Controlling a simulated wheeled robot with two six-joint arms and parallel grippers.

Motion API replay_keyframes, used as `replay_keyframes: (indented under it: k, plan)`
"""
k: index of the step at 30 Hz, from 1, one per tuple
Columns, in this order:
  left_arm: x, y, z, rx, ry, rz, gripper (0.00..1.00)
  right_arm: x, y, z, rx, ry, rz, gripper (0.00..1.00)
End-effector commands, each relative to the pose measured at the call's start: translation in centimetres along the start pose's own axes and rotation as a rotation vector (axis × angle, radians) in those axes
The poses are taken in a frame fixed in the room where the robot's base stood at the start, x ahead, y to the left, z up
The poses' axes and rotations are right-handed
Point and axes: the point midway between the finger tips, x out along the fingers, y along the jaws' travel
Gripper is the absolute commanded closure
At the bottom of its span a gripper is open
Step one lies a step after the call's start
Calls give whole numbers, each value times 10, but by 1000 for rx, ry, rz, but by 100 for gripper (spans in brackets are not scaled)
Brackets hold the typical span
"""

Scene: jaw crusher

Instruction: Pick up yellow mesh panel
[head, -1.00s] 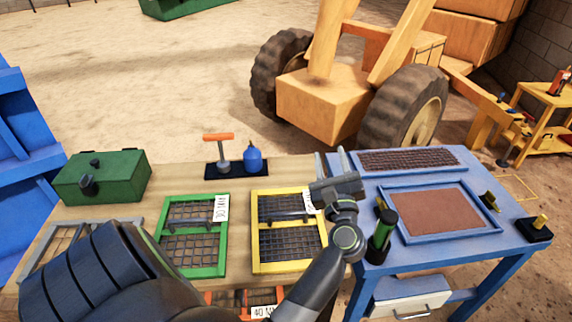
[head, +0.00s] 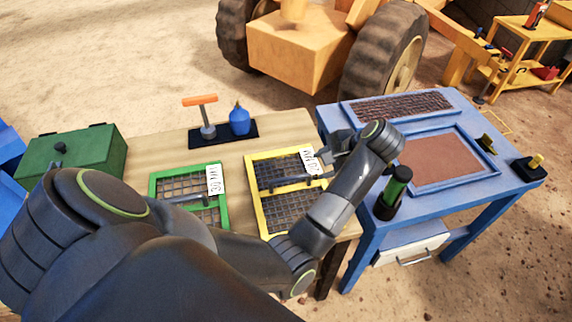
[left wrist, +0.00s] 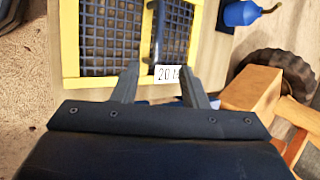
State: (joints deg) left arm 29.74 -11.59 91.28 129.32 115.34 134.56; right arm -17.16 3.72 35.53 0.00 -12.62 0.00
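The yellow mesh panel (head: 280,168) lies on the wooden table, with a dark bar handle across its middle and a white label at its upper right. My left gripper (head: 326,160) is at the panel's right edge, by the label and the handle's right end. My left forearm hides part of the panel's lower right. In the left wrist view the yellow mesh panel (left wrist: 110,40) fills the upper left. The left gripper's fingers (left wrist: 162,82) are apart with nothing held, and the label shows between their tips. My right gripper is not in view.
A green mesh panel (head: 154,187) lies to the left, partly behind my arm. A green box (head: 75,152), an orange-handled tool (head: 207,118) and a blue bottle (head: 239,121) stand behind. The blue table (head: 362,190) to the right holds a dark green cylinder (head: 394,190).

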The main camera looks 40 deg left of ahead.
Motion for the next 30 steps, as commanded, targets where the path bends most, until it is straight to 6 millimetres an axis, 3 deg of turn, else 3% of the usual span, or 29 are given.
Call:
replay_keyframes:
  k: [1, 6, 15, 26, 30]
  plan:
    - [15, 3, -1, -1, -3, -3, 60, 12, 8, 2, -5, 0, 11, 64]
    - [42, 2, -1, -1, -3, -5, 60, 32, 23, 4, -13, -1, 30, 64]
    - [88, 2, -1, 0, -2, -5, 60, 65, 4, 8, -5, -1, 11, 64]
    - [110, 0, 0, 0, -2, -5, 60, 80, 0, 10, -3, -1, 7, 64]
    - [128, 4, 0, 1, -3, -4, 60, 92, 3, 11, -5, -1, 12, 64]
